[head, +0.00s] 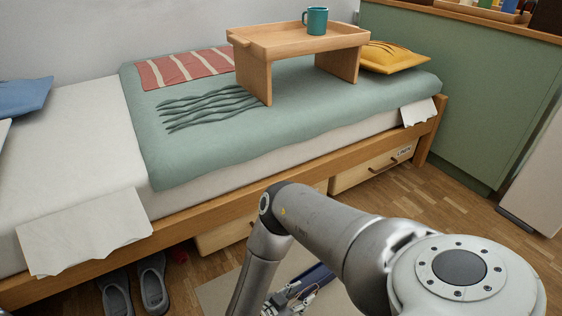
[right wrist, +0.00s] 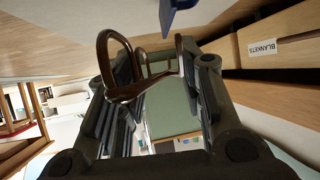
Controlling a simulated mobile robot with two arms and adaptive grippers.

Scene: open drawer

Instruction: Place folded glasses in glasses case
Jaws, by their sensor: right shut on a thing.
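In the right wrist view, brown-framed glasses (right wrist: 128,92) sit between the fingers of my right gripper (right wrist: 160,78), which is shut on them. In the head view my right gripper (head: 288,297) is low at the bottom edge, partly hidden by my arm; the glasses cannot be made out there. A dark blue thing (head: 318,274) lies just beside it, and a blue piece (right wrist: 178,14) shows beyond the glasses in the wrist view. It may be the glasses case, but too little shows to tell. My left gripper is out of view.
Slippers (head: 152,287) lie on the floor at left. A beige mat (head: 220,293) lies near my arm.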

